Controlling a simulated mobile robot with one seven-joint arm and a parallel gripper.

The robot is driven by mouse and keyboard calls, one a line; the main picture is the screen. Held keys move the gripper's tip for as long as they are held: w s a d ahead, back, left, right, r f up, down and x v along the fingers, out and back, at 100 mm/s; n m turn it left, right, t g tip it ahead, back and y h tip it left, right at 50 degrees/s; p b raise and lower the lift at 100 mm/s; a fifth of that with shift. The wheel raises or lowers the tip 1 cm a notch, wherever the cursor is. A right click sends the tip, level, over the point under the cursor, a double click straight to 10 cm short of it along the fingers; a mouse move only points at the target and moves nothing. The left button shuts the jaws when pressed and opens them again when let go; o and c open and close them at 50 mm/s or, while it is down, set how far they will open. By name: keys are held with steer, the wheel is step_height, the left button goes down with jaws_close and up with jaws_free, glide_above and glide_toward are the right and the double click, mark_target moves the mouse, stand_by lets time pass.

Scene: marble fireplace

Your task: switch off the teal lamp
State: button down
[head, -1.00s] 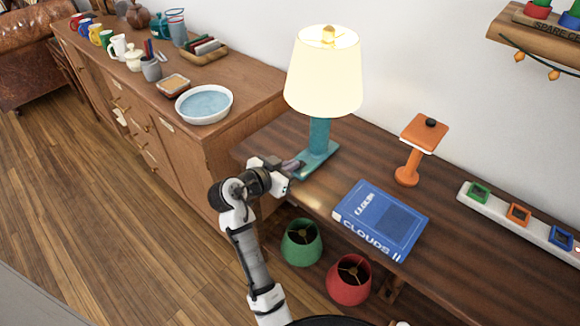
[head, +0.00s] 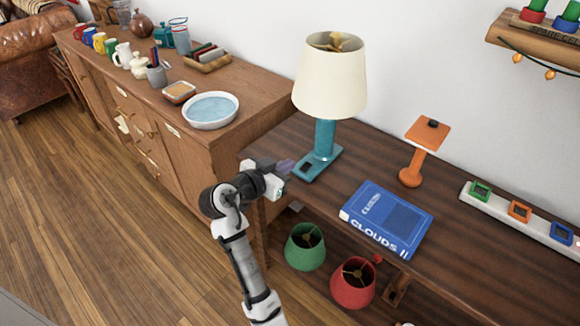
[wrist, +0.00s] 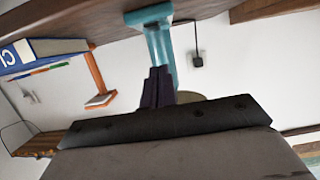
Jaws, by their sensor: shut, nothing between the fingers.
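The teal lamp (head: 325,138) stands upright on the dark wooden table with a cream shade (head: 330,82). Its shade is not glowing. A dark switch patch (head: 307,167) shows on the front of its teal base. My gripper (head: 287,166) is shut and empty, just left of the base in the head view and apart from it. In the wrist view my gripper's fingertips (wrist: 158,74) point toward the teal lamp (wrist: 157,42), overlapping its column in the picture.
A blue book (head: 386,219) lies right of the lamp, with an orange lamp (head: 421,150) behind it. A wooden sideboard (head: 188,150) with a blue-filled bowl (head: 210,109) stands left. Green (head: 305,247) and red (head: 352,283) shades sit below the table.

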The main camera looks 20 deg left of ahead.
steer(key=s+a+b, duration=0.1)
steer(key=s+a, duration=0.1)
steer(key=s, duration=0.4)
steer(key=shift+r, duration=0.15)
